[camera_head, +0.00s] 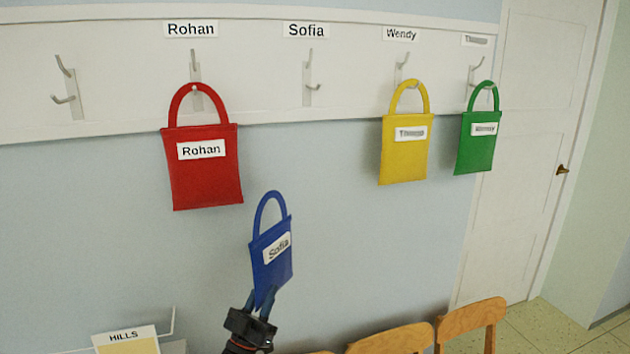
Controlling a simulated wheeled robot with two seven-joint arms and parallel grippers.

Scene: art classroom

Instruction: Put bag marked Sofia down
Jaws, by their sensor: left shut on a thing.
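The blue bag marked Sofia (271,263) is in the air in front of the blue wall, tilted, with its loop handle up. My left gripper (262,301) comes from below and is shut on the bag's lower edge. The hook under the Sofia label (306,30) is empty; this Sofia hook (309,82) is above and to the right of the bag. My right gripper is not in view.
A red bag marked Rohan (205,185), a yellow bag (405,160) and a green bag (478,155) hang on the hook rail. A leftmost hook (66,85) is empty. Wooden chairs (395,340) stand at the bottom right. A box labelled HILLS (125,340) is at the bottom left.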

